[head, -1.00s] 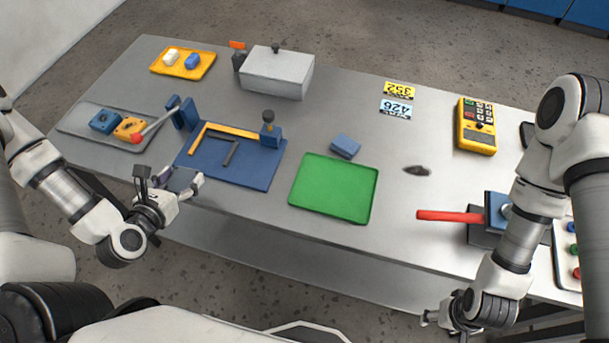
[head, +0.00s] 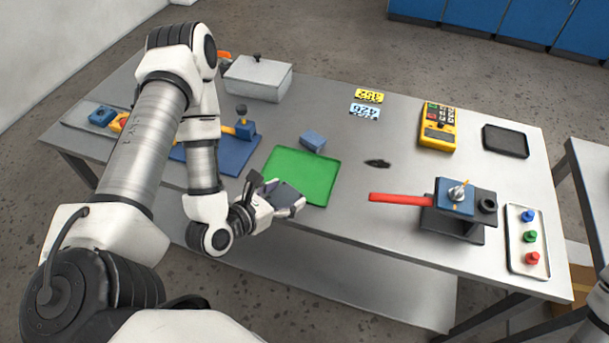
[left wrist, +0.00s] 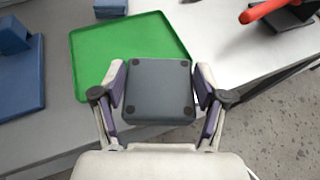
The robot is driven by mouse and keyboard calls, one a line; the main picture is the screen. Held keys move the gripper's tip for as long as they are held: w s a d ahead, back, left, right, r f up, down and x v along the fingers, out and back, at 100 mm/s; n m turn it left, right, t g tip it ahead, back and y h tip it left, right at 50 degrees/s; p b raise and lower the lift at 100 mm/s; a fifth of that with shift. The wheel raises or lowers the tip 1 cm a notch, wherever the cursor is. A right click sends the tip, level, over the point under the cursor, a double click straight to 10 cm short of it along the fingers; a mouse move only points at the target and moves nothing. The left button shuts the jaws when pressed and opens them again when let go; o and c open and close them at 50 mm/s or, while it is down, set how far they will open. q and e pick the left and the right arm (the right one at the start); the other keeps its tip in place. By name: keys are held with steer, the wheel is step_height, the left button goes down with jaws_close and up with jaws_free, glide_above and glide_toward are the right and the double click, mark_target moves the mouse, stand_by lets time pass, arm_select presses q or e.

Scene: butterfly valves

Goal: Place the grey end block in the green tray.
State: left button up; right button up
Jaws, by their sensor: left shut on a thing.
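The grey end block (left wrist: 158,92) is a dark square block with a small round dark spot near each corner. My left gripper (left wrist: 160,88) is shut on it, a finger on each side. In the head view the grey end block (head: 287,193) shows between the fingers of my left gripper (head: 281,196), over the near edge of the green tray (head: 312,168). The green tray also shows in the left wrist view (left wrist: 100,62), partly hidden behind the block. Its visible floor is empty. I cannot tell how high the block is held. My right gripper is out of view.
A blue block (head: 313,139) stands just behind the tray. A blue fixture board (head: 228,158) is left of it, partly behind my left arm. A red-handled valve (head: 402,199) stands to the right. A small dark piece (head: 378,163) lies between tray and valve.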

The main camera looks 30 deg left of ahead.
mark_target(299, 175)
arm_select(q)
steer(key=w+b, duration=0.2)
steer(key=b, duration=0.2)
steer(key=w+a+f+b, duration=0.1)
steer(key=w+b, duration=0.2)
steer(key=b, duration=0.1)
steer(key=w+a+b, duration=0.1)
steer(key=w+b, duration=0.1)
steer(key=b, duration=0.2)
steer(key=shift+w+a+f, duration=0.2)
steer(key=shift+w+f, duration=0.05)
steer(key=shift+f, duration=0.05)
steer(key=w, duration=0.1)
steer(key=w+a, duration=0.1)
steer(key=w, duration=0.2)
steer(key=shift+w+a+r+p, duration=0.25)
steer(key=shift+r+p, duration=0.05)
step_height(299, 175, down, 4)
steer(key=shift+a+r, duration=0.1)
steer(key=shift+r, duration=0.15)
steer(key=shift+w+f, duration=0.1)
steer(key=shift+w, duration=0.05)
steer(key=shift+f, duration=0.1)
steer(key=o, duration=1.5)
